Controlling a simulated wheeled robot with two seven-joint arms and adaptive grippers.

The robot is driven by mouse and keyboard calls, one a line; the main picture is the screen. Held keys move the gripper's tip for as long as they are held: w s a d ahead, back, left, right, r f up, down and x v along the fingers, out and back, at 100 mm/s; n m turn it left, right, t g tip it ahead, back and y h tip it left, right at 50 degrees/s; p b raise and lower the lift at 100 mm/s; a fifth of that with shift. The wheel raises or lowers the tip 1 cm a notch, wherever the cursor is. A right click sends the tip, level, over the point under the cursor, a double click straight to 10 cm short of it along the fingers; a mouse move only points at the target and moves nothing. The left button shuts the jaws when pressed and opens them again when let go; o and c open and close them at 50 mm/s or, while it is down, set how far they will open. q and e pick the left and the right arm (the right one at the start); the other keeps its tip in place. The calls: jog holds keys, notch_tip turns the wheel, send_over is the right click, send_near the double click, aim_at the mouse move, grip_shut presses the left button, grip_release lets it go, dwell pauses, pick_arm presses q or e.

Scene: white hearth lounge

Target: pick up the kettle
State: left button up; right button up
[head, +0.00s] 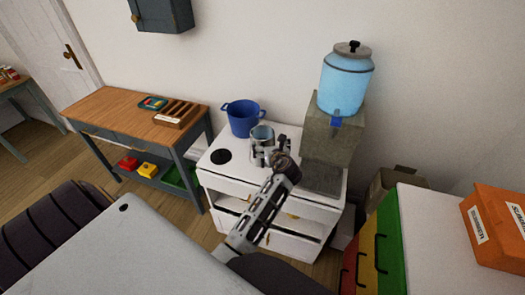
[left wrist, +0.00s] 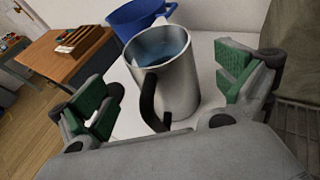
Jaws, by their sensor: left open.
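The kettle (head: 261,136) is a silver metal vessel with an open top and a dark handle, standing upright on the white stove. In the left wrist view the kettle (left wrist: 172,78) sits between the open fingers, with its black handle toward my palm and bluish contents or interior showing at the top. My left gripper (head: 271,153) is open around the near side of the kettle in the head view. In the left wrist view my left gripper (left wrist: 160,98) shows green pads on both sides, with gaps to the kettle. My right gripper is not in view.
A blue pot (head: 243,118) stands just behind the kettle on the white stove (head: 222,182). A blue water dispenser (head: 345,82) on a grey stand is close on the right. A wooden table (head: 120,112) is at left. A drawer unit with an orange box (head: 490,228) is at right.

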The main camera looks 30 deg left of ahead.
aim_at(266, 141)
pick_arm(q)
jog(key=shift+w+a+f, duration=0.25)
jog(key=shift+w+a, duration=0.1)
jog(key=shift+a, duration=0.05)
jog(key=shift+x, duration=2.6)
jog(key=shift+s+f, duration=0.1)
jog(key=shift+c, duration=0.4)
jog(key=c, duration=1.7)
jog(key=shift+c, duration=0.6)
